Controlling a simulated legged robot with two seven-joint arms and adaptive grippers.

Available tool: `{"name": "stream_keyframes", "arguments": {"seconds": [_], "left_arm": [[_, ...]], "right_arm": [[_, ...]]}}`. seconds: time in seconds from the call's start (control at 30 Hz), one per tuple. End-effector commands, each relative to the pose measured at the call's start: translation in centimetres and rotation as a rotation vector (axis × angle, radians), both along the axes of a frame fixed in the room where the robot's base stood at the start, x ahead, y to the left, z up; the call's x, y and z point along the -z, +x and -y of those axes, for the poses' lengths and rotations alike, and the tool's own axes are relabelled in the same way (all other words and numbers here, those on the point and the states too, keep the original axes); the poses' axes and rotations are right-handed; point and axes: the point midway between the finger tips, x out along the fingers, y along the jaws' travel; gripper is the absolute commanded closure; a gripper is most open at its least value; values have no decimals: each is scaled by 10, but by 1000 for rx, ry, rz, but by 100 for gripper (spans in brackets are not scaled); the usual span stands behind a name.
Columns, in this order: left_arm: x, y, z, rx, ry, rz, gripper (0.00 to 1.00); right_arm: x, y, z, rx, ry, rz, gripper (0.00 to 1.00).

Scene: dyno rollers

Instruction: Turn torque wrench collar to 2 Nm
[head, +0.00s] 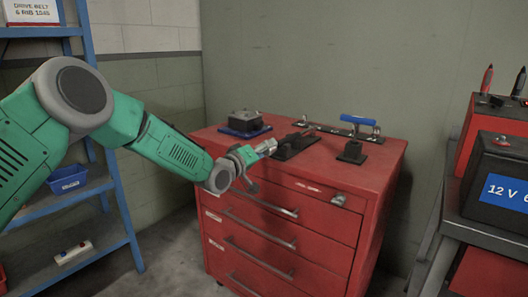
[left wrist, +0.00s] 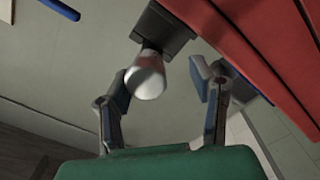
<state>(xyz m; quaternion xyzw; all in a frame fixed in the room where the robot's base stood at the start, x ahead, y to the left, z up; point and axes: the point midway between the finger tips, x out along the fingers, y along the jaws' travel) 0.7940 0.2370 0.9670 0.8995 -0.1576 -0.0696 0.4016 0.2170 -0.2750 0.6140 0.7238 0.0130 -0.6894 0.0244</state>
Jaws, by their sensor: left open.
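The torque wrench (head: 267,147) appears as a short silver cylinder sticking out from a black holder (head: 295,145) on the red cabinet top. In the left wrist view, its rounded silver end (left wrist: 148,78) lies between the spread fingers, nearer the left finger. I see no scale or number on the collar. My right gripper is not in view.
The red drawer cabinet (head: 285,222) has silver handles. On its top are a dark box (head: 245,119) on a blue base, a blue-handled tool (head: 357,120) on a rack and a small black block (head: 352,151). A blue shelf (head: 100,150) stands left; a 12 V unit (head: 497,175) stands right.

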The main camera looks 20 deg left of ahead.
Motion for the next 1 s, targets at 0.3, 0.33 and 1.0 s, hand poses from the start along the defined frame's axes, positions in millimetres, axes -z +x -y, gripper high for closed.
{"name": "stream_keyframes", "arguments": {"seconds": [0.3,0.33,1.0], "left_arm": [[0,0,0,3,-3,1,100],[0,0,0,3,-3,1,100],[-1,0,-1,1,286,105,100]], "right_arm": [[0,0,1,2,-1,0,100],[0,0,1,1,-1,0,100],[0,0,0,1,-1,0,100]]}}
